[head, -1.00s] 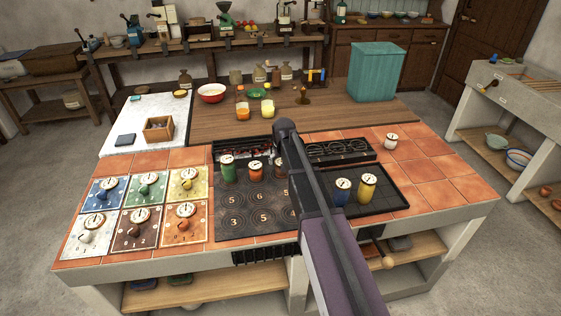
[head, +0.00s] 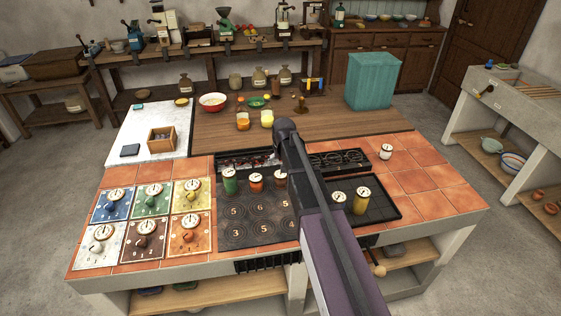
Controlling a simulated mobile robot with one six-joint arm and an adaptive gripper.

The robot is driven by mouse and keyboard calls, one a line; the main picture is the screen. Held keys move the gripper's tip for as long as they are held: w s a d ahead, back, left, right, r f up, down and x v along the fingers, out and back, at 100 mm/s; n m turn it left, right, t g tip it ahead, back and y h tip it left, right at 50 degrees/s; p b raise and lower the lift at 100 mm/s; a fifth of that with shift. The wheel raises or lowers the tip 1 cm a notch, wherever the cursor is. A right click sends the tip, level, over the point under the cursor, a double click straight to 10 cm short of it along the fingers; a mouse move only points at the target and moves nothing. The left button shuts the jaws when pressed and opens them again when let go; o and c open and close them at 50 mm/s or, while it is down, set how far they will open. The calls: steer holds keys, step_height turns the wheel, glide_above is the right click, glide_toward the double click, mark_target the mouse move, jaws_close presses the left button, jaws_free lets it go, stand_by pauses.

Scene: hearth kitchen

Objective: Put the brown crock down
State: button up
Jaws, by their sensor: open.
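A brownish-red crock with a white dial lid (head: 280,179) stands upright at the back of the dark numbered stove plate (head: 238,236). My arm partly covers it, so its colour is hard to tell. To its left, also on the plate, stand an orange crock (head: 255,185) and a green crock (head: 229,185), both with dial lids. A blue crock (head: 338,203) and a yellow crock (head: 360,204) stand in the black tray (head: 385,213) right of my arm. My gripper is hidden behind my dark arm link, so its jaws do not show.
A small white crock (head: 386,152) stands on the orange tiles (head: 427,179). Coloured dial cards (head: 149,239) cover the left front. A teal box (head: 371,80), bowls and jars stand on the wooden board (head: 215,140) behind. The right-hand tiles are mostly clear.

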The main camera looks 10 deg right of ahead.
steer(key=shift+s+r, duration=0.1)
steer(key=shift+r, duration=0.4)
steer(key=shift+s, duration=0.1)
stand_by(0.3)
steer(key=s+g, duration=0.3)
steer(key=s, duration=2.3)
steer(key=shift+s+f+n, duration=0.15)
steer(key=shift+f+n, duration=0.2)
steer(key=shift+n, duration=0.05)
